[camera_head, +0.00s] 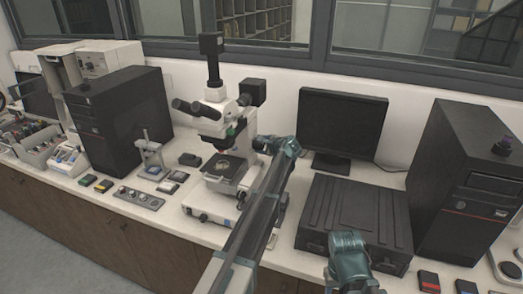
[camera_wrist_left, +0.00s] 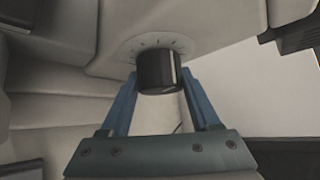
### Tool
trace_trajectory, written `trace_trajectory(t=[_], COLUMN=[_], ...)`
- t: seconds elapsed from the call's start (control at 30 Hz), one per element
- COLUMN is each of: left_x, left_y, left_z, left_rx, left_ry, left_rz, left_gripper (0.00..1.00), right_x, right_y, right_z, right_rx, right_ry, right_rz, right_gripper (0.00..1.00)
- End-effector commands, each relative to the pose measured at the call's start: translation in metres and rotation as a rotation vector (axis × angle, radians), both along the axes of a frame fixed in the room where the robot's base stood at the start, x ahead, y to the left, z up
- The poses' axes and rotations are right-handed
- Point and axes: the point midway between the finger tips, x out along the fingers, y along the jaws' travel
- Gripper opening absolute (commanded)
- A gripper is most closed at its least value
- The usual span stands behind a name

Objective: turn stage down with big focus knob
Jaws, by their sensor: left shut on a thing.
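In the head view the knob is hidden. A teal part of my right arm shows at lower right; its fingers are not visible.
A black monitor (camera_head: 342,122) and a ribbed black case (camera_head: 352,217) stand to the right of the microscope. A black tower (camera_head: 118,125) stands left, another (camera_head: 468,180) far right. Small switch boxes (camera_head: 138,197) lie at the bench's front left.

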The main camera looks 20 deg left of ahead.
Motion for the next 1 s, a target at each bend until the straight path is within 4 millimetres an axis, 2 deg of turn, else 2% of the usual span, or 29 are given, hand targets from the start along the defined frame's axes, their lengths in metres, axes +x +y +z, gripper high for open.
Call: trace_trajectory(t=[0.03,0.3,0.9,0.93,1.0], left_x=[-0.003,-0.002,-0.002,-0.002,-0.002], left_y=[-0.001,-0.001,-0.001,-0.001,-0.001], left_z=[-0.005,-0.004,-0.001,-0.001,-0.001], left_rx=[-0.002,-0.007,-0.01,-0.01,-0.01], left_ry=[-0.027,-0.144,-0.187,-0.187,-0.187], left_rz=[0.0,0.0,0.002,0.002,0.002], left_gripper=[0.07,0.07,0.07,0.65,0.77], right_x=[0.0,0.0,0.0,0.0,0.0], right_y=[0.0,0.0,0.0,0.0,0.0], right_z=[-0.009,-0.022,-0.025,-0.025,-0.025], right_rx=[0.0,0.0,0.0,0.0,0.0], right_ry=[0.0,0.0,0.0,0.0,0.0], right_rz=[0.0,0.0,0.0,0.0,0.0], right_gripper=[0.5,0.5,0.5,0.5,0.5])
